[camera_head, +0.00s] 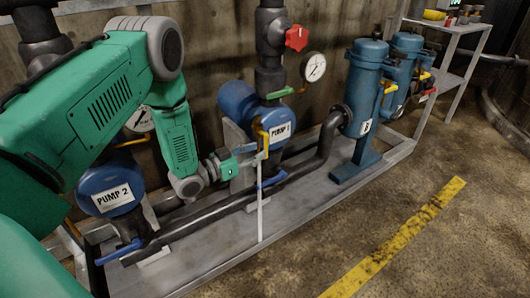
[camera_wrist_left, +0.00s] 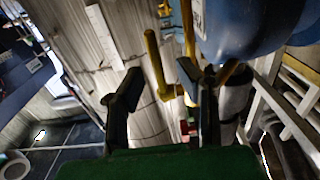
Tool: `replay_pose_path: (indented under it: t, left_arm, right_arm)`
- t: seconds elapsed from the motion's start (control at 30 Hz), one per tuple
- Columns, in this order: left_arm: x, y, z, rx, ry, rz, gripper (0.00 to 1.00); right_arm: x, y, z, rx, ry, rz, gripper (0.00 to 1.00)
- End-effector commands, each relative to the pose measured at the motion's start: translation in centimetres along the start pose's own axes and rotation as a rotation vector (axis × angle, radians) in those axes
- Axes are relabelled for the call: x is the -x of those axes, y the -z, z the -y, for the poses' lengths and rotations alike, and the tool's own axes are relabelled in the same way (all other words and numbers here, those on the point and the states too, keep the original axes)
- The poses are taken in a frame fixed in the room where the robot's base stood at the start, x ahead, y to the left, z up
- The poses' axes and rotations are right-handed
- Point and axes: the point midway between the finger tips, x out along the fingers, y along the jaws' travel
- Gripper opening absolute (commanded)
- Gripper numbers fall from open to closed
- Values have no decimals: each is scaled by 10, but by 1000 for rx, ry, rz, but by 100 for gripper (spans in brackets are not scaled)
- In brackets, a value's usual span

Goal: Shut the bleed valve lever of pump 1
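Pump 1 (camera_head: 236,102) is a blue pump with a white "PUMP 1" label. A yellow lever (camera_head: 263,136) stands at its front, left of the label. My left gripper (camera_head: 257,154) is just below this lever. In the left wrist view, the two black fingers of my left gripper (camera_wrist_left: 161,72) are apart. The bent yellow lever (camera_wrist_left: 154,62) shows in the gap between them, with the blue pump body (camera_wrist_left: 250,28) at upper right. I cannot tell whether a finger touches the lever. My right gripper is in neither view.
A green lever (camera_head: 280,93), a red knob (camera_head: 297,38) and a gauge (camera_head: 314,66) are above and right of pump 1. A blue lever (camera_head: 272,180) is below. Pump 2 (camera_head: 97,182) is left; blue canisters (camera_head: 366,85) are right. The floor in front is clear.

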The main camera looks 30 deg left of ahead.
Motion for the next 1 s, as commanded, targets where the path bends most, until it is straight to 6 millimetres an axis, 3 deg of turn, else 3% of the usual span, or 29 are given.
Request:
replay_pose_path:
  t: [0.2, 0.57, 0.6, 0.67, 0.7, 1.0]
  left_arm:
    - [-27, 0, 0, 0, -1, -2, 30]
    - [-33, 0, 1, 2, 1, 0, 30]
    - [-33, 0, 1, 2, 1, 0, 27]
    - [-33, 0, 1, 2, 1, 0, 6]
    - [-33, 0, 1, 2, 1, 0, 0]
    - [-33, 1, 2, 2, 1, 7, 0]
  right_arm:
    - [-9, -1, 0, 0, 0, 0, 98]
    - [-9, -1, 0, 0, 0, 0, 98]
    - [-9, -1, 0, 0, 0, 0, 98]
    - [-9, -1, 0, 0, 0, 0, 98]
    - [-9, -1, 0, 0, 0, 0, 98]
    - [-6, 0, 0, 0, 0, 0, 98]
